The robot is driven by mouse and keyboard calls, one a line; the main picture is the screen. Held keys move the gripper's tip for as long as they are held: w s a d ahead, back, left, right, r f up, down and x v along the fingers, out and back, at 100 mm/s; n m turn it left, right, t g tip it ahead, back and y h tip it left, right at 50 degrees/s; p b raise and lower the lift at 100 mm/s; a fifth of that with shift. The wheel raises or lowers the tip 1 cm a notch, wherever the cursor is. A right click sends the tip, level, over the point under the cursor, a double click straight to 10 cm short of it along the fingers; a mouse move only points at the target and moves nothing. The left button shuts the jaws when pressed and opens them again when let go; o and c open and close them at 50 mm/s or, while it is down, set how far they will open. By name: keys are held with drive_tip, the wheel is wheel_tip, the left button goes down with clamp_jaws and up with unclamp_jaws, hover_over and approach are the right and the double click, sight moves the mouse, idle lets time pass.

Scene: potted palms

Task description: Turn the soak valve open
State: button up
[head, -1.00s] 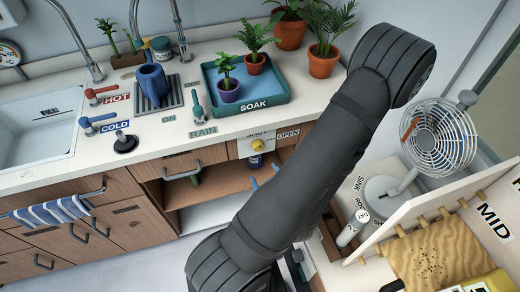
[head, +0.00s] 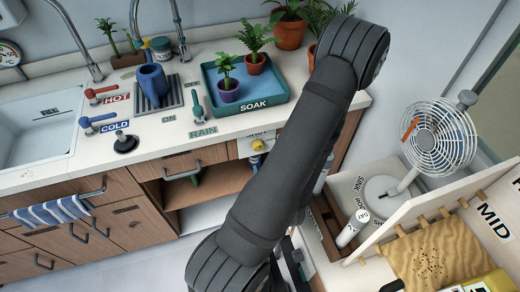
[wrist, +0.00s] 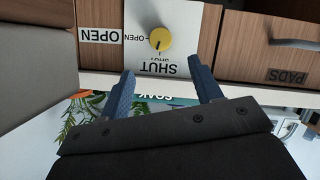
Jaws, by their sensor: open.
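The soak valve is a round yellow knob (wrist: 160,39) on a pale panel in the cabinet front under the counter. Its dark mark points toward the word SHUT (wrist: 155,66); OPEN labels (wrist: 101,36) are to its left in the wrist view. In the head view the knob (head: 257,145) shows just left of my arm, which covers part of the panel. My gripper (wrist: 164,72) is open and empty, its two blue fingers apart on either side of the knob's line. The knob lies beyond the fingertips, untouched.
The blue-green SOAK tray (head: 280,109) with potted palms stands on the counter above the valve. A drawer with a handle (wrist: 295,43) is beside the panel.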

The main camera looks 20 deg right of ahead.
sight(259, 148)
drive_tip(key=x, duration=1)
drive_tip(key=shift+w+f, duration=0.15)
drive_tip(key=shift+w, duration=0.2)
drive_tip(key=c, duration=1)
